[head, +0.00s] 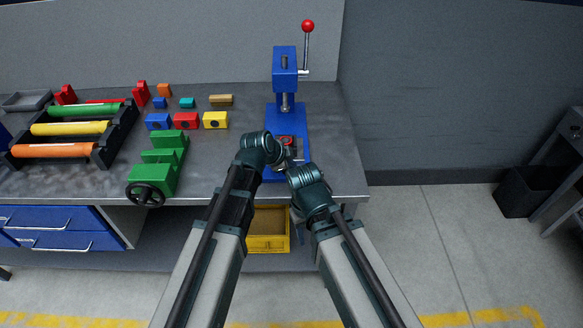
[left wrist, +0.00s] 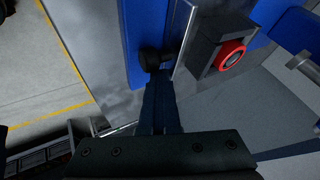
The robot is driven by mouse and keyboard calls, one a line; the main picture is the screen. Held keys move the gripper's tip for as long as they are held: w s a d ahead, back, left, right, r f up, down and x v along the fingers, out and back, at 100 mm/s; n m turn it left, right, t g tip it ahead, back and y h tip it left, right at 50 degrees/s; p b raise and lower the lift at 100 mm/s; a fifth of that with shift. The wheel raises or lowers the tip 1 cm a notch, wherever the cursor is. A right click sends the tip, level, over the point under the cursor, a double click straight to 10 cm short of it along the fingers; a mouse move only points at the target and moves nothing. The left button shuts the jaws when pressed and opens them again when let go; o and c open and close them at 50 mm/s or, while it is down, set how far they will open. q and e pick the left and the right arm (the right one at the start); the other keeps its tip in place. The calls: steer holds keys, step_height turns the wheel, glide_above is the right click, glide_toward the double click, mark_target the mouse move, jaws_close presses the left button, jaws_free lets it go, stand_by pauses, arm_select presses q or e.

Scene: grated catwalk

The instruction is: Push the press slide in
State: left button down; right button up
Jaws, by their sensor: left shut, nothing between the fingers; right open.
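The blue press (head: 285,62) stands at the right end of the bench, with its ram above its blue base. The press slide, a silver plate with a dark block and a red ring (head: 287,141), lies on the base; it also shows in the left wrist view (left wrist: 203,48). A black knob (left wrist: 150,60) is at the slide's near end. My left gripper (head: 280,156) is shut and empty; its fingertips (left wrist: 160,85) are at the knob, contact unclear. My right gripper (head: 291,166) is open just in front of the press base, its fingers partly hidden.
A red-knobbed lever (head: 308,26) rises from the press. A green vise-like fixture with a black handwheel (head: 145,194), small coloured blocks (head: 187,121) and a black rack of coloured rollers (head: 104,154) stand to the left. A yellow bin (head: 268,243) sits below the bench.

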mark_target(290, 136)
arm_select(q)
steer(key=w, duration=1.2)
steer(key=shift+w, duration=0.4)
steer(key=shift+r, duration=0.1)
